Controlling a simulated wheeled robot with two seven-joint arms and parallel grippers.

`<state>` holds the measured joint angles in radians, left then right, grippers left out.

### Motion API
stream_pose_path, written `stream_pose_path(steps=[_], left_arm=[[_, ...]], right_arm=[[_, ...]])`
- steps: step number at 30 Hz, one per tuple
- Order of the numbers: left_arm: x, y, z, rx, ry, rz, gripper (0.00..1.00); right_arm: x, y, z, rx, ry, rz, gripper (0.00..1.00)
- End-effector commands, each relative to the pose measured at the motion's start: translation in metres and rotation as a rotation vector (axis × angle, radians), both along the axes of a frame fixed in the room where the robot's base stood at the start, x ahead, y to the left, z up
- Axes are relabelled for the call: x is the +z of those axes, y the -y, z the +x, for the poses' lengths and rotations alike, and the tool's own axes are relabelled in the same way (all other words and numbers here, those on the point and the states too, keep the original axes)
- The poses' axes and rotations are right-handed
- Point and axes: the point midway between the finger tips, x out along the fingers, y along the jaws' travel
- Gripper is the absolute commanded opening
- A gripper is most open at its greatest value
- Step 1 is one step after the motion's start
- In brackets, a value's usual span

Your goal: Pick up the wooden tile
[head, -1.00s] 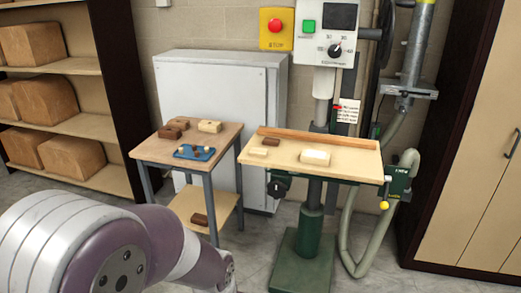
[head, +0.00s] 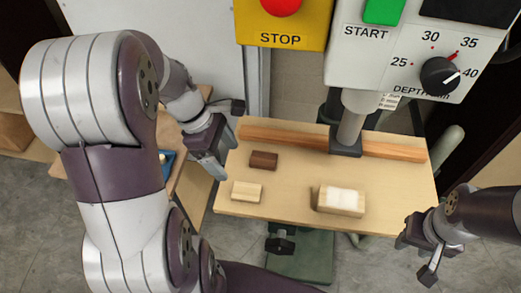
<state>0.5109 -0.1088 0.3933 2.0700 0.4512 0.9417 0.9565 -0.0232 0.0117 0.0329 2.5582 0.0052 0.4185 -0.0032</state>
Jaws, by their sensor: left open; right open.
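Three small blocks lie on the pale work table (head: 300,190) of the press: a dark brown block (head: 263,160), a small pale wooden block (head: 246,191) and a larger pale block with a white top (head: 339,200). I cannot tell for sure which one is the wooden tile. My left gripper (head: 214,172) is open and empty at the table's left edge, left of the dark brown and small pale blocks. My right gripper (head: 428,272) is open and empty, off the table's front right corner. My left arm hides most of the side table.
A wooden fence (head: 290,139) runs along the back of the work table. The press column (head: 350,125) comes down just in front of it. The STOP panel (head: 281,25) and control box (head: 410,50) hang above. A blue tray (head: 166,162) shows partly behind my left arm.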

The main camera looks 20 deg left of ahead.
Motion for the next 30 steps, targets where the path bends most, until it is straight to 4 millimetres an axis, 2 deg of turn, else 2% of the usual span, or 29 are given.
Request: stream_pose_path(steps=[3,4,6,14,19,22,28,30], left_arm=[[-0.030,0.006,0.002,0.066,-0.015,-0.025,0.81],[-0.029,0.010,0.003,0.064,-0.018,-0.028,0.81],[-0.041,0.016,0.004,0.062,-0.020,-0.027,0.81],[-0.074,0.029,0.010,0.059,-0.018,-0.024,0.81],[-0.104,0.041,0.017,0.058,-0.017,-0.024,0.81],[-0.111,0.044,0.018,0.059,-0.014,-0.021,0.81],[-0.112,0.044,0.018,0.059,-0.013,-0.021,0.81],[-0.112,0.044,0.018,0.059,-0.013,-0.021,0.58]], right_arm=[[-0.033,0.000,-0.002,0.000,-0.003,0.000,0.43],[-0.025,0.000,-0.002,0.000,-0.005,0.000,0.43],[-0.021,0.000,-0.002,0.000,-0.003,0.000,0.43],[-0.020,0.000,-0.001,0.000,-0.002,0.000,0.43],[-0.021,0.000,-0.001,0.000,-0.002,0.000,0.43],[-0.022,0.000,-0.001,0.000,-0.002,0.000,0.43],[-0.021,0.000,-0.001,0.000,-0.002,0.000,0.43],[-0.021,0.000,-0.001,0.000,-0.002,0.000,0.43]])
